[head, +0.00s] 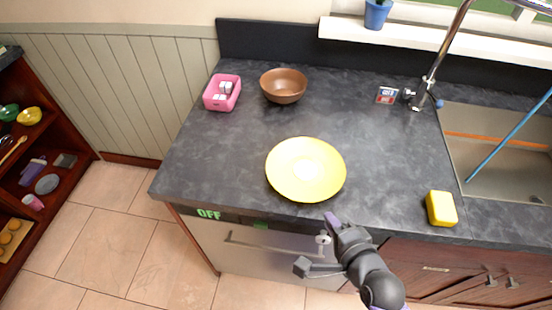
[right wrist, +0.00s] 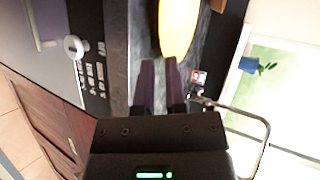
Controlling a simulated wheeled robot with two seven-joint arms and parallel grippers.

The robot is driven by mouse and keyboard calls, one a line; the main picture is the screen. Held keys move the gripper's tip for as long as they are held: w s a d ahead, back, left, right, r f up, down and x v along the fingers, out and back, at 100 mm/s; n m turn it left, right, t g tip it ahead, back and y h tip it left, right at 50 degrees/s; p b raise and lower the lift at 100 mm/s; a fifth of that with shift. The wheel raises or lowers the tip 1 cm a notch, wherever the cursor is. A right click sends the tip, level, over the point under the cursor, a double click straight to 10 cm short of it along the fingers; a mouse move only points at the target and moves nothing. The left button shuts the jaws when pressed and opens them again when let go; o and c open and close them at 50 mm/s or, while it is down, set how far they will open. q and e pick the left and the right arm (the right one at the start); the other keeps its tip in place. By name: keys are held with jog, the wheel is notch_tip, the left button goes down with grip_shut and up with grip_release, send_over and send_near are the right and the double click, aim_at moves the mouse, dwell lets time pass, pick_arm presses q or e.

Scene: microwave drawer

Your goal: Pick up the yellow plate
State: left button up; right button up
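The yellow plate (head: 306,169) lies flat and empty on the dark countertop, near its front edge. My right gripper (head: 331,220) is at the counter's front edge, just in front of the plate's near right rim. In the right wrist view, the two fingers (right wrist: 160,66) are apart with an empty gap between them. The plate (right wrist: 178,28) shows just beyond the fingertips there. I cannot tell whether a finger touches the rim. My left gripper is not in view.
A brown bowl (head: 284,87) and a pink container (head: 222,92) stand at the back left. A yellow sponge (head: 441,208) lies to the right, by the sink (head: 500,150). A drawer appliance (head: 262,248) with a bar handle is below the counter.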

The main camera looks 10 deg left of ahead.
aim_at(315, 196)
jog(key=b+x, duration=0.1)
jog(key=x, duration=0.2)
jog(key=b+x, duration=0.1)
jog(key=x, duration=0.2)
jog(key=b+x, duration=0.1)
jog(key=x, duration=0.2)
jog(key=shift+w+d+r+b, duration=0.1)
jog(key=shift+w+d+b, duration=0.1)
jog(key=shift+d+b, duration=0.15)
jog(key=shift+w+a, duration=0.2)
jog(key=shift+w, duration=0.15)
grip_shut()
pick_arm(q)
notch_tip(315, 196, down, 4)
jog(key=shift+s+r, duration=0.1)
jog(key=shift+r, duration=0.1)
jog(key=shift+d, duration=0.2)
pick_arm(e)
notch_tip(315, 196, up, 9)
jog(key=p, duration=0.4)
jog(key=shift+r, duration=0.55)
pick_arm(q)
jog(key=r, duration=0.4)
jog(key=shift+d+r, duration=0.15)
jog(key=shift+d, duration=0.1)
